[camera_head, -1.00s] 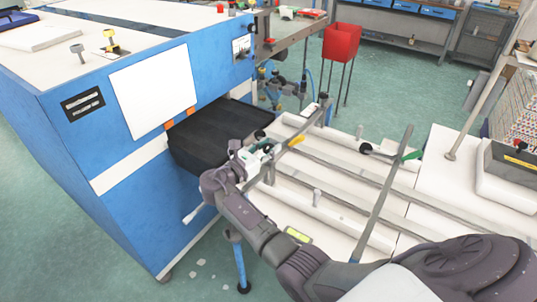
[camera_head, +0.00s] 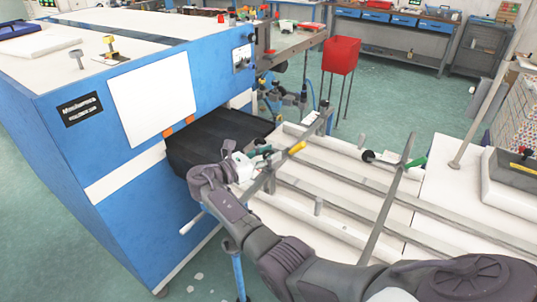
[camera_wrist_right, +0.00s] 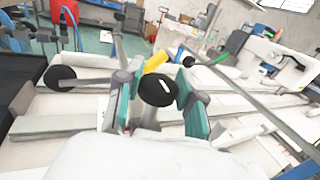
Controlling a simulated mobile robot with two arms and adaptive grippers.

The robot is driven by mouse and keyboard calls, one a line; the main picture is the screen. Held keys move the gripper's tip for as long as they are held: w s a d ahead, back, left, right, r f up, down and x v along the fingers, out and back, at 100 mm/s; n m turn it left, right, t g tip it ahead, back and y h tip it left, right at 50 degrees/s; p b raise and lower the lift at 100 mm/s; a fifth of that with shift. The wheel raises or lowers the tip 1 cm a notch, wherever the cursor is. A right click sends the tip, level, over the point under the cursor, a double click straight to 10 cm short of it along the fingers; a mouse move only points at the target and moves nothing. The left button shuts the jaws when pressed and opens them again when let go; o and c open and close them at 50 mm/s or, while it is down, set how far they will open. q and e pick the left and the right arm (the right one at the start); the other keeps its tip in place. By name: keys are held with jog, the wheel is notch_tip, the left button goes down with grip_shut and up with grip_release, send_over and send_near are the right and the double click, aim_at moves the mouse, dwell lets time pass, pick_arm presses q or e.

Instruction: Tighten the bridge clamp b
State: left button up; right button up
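The clamp with the yellow handle (camera_head: 297,148) stands on the white rails, near the black opening of the blue machine. In the right wrist view its black knob (camera_wrist_right: 158,89) shows in front of the yellow handle (camera_wrist_right: 156,61). My right gripper (camera_wrist_right: 159,105) is open, its teal-padded fingers on either side of this knob; I cannot tell whether they touch it. In the head view my right gripper (camera_head: 244,167) hides part of the clamp area. Another clamp with a green handle (camera_head: 417,167) and black knob (camera_head: 368,156) lies to the right. No label shows which clamp is b. My left gripper is out of view.
The blue machine (camera_head: 130,185) with its black slot piece (camera_head: 205,140) stands close on the left. A slanting metal bar (camera_head: 388,205) crosses the rails on the right. In the right wrist view another black knob (camera_wrist_right: 60,78) is at the left.

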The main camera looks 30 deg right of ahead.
jog(key=o, duration=0.5)
jog(key=a, duration=1.2)
jog(key=shift+s, duration=0.2)
